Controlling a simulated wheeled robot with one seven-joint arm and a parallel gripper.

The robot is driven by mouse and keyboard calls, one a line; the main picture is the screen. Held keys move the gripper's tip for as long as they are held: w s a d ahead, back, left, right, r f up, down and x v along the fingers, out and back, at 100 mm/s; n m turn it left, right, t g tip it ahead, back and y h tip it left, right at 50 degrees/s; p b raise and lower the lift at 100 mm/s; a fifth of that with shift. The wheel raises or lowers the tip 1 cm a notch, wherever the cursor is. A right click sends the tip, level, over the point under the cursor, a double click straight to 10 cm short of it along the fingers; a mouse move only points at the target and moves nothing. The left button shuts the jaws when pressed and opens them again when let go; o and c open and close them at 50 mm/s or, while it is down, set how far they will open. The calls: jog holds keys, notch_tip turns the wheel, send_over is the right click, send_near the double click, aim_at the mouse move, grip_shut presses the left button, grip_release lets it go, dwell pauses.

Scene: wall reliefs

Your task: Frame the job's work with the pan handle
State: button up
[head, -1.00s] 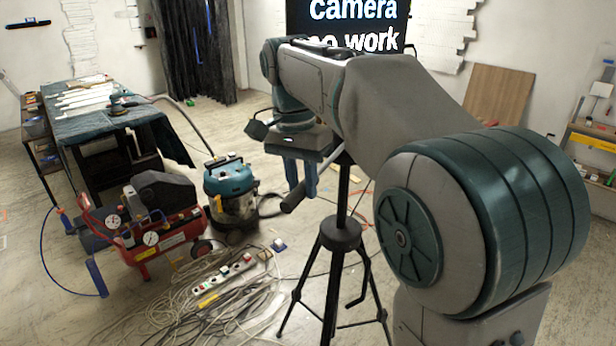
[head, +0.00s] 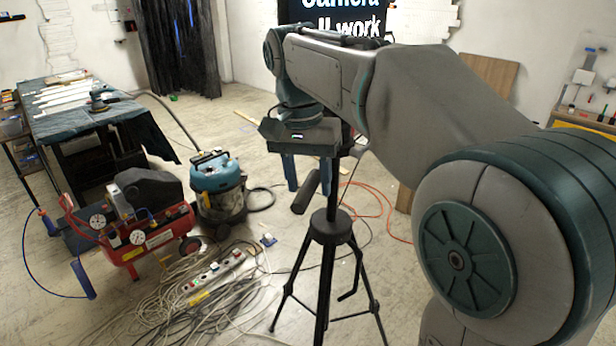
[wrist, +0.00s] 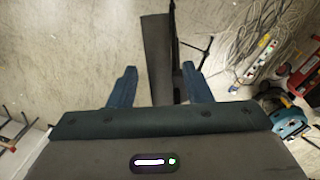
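A black tripod (head: 330,228) stands in the middle of the floor, its top partly hidden behind my arm. Its dark pan handle (head: 306,190) slants down to the left from the column. My gripper (head: 309,182) points down over the handle, its two blue fingers apart, with the handle between or just behind their tips; I cannot tell which. In the wrist view my gripper (wrist: 159,68) is open, with a dark flat bar (wrist: 157,45) between the fingers; I cannot tell whether it is the handle. No contact with either finger is clear.
A red compressor (head: 135,225), a blue vacuum (head: 218,185) and a tangle of cables with a power strip (head: 215,270) lie left of the tripod. A covered workbench (head: 80,110) stands behind. A black screen (head: 340,14) with white text is at the back, partly hidden.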

notch_tip(320, 180, up, 14)
jog(key=a+p, duration=0.1)
jog(key=shift+w+p, duration=0.3)
jog(key=shift+p, duration=0.05)
jog(key=shift+a+f, duration=0.1)
jog(key=shift+f, duration=0.05)
jog(key=s+d+f+n+t, duration=0.1)
jog(key=s+d+f, duration=0.3)
jog(key=f, duration=0.4)
jog(key=s+d+f+n+t, duration=0.1)
jog(key=s+d+f, duration=0.3)
jog(key=f, duration=0.5)
jog(key=s+d+f+n+t+y, duration=0.1)
jog(key=s+d+f+n+t, duration=0.1)
jog(key=s+f, duration=0.5)
notch_tip(320, 180, down, 2)
jog(key=shift+s+d+f+n, duration=0.1)
jog(key=shift+s+d+n, duration=0.35)
jog(key=shift+d, duration=0.45)
jog(key=shift+w, duration=0.1)
dwell(0.3)
